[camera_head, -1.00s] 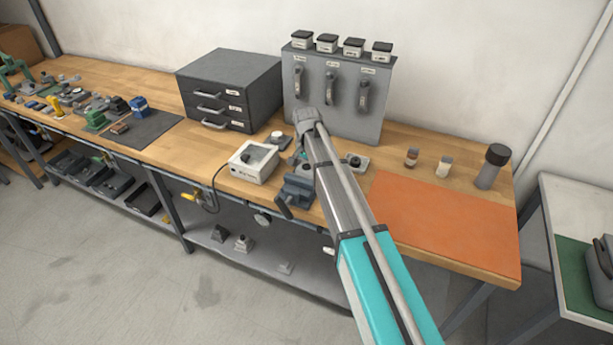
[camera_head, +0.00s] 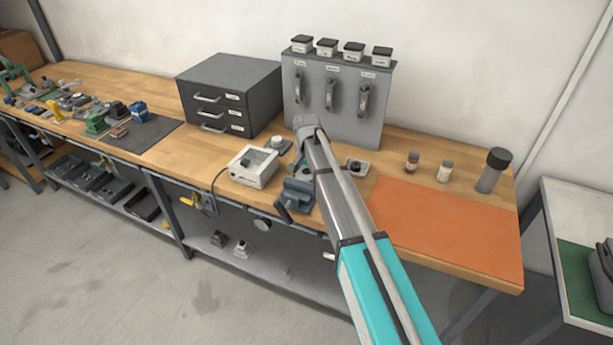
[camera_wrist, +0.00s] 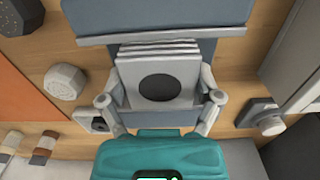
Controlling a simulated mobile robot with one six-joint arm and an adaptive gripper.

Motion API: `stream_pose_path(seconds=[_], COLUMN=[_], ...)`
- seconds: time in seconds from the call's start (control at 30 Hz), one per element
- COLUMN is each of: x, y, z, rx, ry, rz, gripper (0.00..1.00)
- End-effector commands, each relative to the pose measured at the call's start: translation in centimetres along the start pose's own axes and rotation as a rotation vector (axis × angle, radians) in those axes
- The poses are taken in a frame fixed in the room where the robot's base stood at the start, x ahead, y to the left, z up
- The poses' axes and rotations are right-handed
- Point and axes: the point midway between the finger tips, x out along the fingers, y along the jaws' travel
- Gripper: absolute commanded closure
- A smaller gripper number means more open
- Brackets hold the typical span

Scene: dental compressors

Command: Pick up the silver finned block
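The silver finned block (camera_wrist: 158,78) sits in the blue-grey vise (camera_wrist: 158,16), its thin plates showing along one edge and a dark round patch on its face. My gripper (camera_wrist: 160,100) is open, with one finger at each side of the block and small gaps seeming to remain. My teal gripper body covers the lower middle of the wrist view. In the head view the vise (camera_head: 298,196) stands at the bench's front edge. There my arm hides the block and most of my gripper.
A grey tool panel (camera_head: 310,112) and a drawer cabinet (camera_head: 228,88) stand behind. The orange mat (camera_head: 440,225) on the right is clear. Small bottles (camera_head: 412,162) stand behind it.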

Motion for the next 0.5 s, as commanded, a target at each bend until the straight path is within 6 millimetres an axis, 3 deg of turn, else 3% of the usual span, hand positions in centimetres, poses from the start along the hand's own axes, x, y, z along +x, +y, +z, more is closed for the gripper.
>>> stream_pose_path(seconds=[0.03,0.2,0.5], x=[0.00,0.01,-0.06], y=[0.00,-0.03,-0.06], z=[0.01,0.03,0.07], rx=[0.000,-0.001,-0.001], ry=[0.000,0.000,0.000], rz=[0.000,0.000,0.000], gripper=[0.41,0.72,0.75])
